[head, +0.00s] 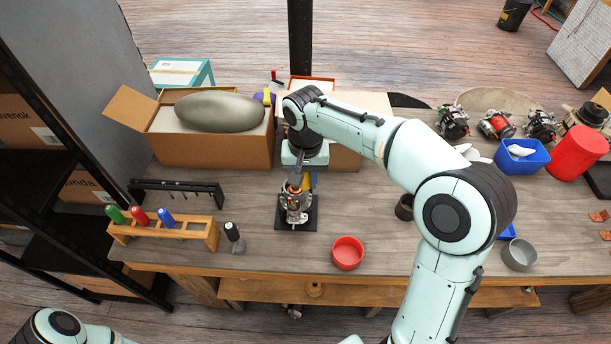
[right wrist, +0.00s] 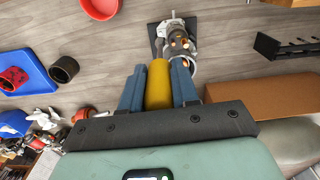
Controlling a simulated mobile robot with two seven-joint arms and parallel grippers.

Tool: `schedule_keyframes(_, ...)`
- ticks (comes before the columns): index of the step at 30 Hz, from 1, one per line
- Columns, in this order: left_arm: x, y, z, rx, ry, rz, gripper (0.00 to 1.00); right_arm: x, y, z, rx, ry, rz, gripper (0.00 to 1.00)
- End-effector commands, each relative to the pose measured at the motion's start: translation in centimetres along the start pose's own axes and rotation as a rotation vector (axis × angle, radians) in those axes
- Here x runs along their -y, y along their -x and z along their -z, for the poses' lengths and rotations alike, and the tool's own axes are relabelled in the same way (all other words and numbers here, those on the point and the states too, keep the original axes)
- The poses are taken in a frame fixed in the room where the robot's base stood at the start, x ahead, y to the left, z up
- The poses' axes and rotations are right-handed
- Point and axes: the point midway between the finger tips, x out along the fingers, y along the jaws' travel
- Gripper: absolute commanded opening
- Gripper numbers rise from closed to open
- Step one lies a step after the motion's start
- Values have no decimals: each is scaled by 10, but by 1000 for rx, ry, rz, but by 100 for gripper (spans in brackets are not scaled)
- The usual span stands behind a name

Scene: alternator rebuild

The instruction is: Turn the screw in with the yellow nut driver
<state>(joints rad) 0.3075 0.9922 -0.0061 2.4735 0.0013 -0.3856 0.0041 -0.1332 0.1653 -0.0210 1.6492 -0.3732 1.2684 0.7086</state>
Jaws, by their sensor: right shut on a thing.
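My right gripper (head: 304,180) points down over the alternator assembly (head: 294,207), which stands on a black base plate (head: 283,226) on the bench. In the right wrist view, the right gripper (right wrist: 158,82) has its two blue fingers closed around the yellow handle of the nut driver (right wrist: 158,86). The driver's tip end points toward the alternator (right wrist: 178,42); whether it touches is hidden. The screw cannot be made out. My left arm shows only at the bottom left of the head view, and its gripper is out of view.
A wooden rack (head: 198,234) with green, red and blue drivers stands left of the alternator. A black-topped tool (head: 232,232) stands beside it. A red bowl (head: 347,253) sits to the right. A cardboard box (head: 190,152) and a black hook bar (head: 177,186) are behind and left.

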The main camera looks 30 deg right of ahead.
Motion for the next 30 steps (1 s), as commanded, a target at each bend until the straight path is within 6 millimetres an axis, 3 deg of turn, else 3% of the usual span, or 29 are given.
schedule_keyframes(4,-1,2,2,-3,-1,-1,98,0,1,0,-1,27,1,0)
schedule_keyframes(7,-4,6,4,-6,-2,-2,98,0,2,1,-2,140,1,0)
schedule_keyframes(30,-22,34,28,-37,-13,-13,98,-1,3,2,-2,1353,0,0)
